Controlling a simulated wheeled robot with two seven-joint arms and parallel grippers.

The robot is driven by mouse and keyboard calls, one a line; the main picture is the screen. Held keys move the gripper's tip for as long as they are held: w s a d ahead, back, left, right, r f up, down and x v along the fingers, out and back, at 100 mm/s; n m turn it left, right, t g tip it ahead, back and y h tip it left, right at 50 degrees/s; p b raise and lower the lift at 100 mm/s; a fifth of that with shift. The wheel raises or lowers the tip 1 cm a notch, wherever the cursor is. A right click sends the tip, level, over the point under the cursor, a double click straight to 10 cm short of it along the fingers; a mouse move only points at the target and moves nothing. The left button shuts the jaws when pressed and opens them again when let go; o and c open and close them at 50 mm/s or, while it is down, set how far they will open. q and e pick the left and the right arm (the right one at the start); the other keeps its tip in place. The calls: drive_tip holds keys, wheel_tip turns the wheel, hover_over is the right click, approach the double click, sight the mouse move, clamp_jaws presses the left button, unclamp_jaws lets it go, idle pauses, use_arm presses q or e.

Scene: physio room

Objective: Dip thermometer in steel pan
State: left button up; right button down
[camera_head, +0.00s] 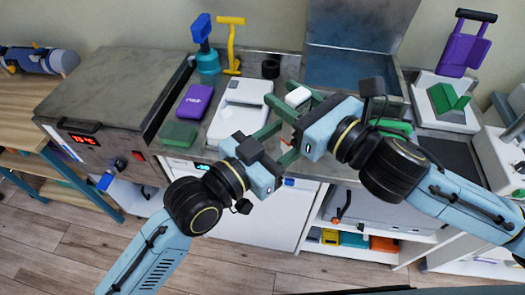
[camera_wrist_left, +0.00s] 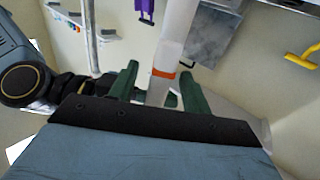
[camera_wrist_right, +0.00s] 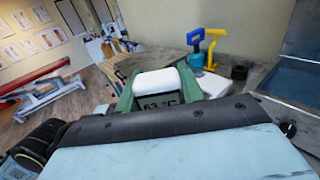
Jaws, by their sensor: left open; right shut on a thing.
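My right gripper (camera_head: 283,97) is shut on the thermometer (camera_head: 298,96), whose white top shows between the green fingers. The steel pan (camera_head: 350,72), with a bluish surface inside and a raised steel panel behind, lies right of and beyond the thermometer. My left gripper (camera_head: 287,142) is open, just nearer than the right one. In the left wrist view, a pale strip with an orange band shows between or behind its fingers (camera_wrist_left: 160,85).
A steel cabinet (camera_head: 110,85) with a red display stands at left. The counter holds a white device (camera_head: 240,108), a purple box (camera_head: 195,101), a green block (camera_head: 179,134), blue and yellow tools (camera_head: 232,45), and a black ring (camera_head: 271,67). The two grippers are close together.

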use_arm(q)
drive_tip(key=shift+x, duration=1.4)
drive_tip(key=c, duration=1)
clamp_jaws()
use_arm(e)
drive_tip(key=c, duration=0.8)
unclamp_jaws()
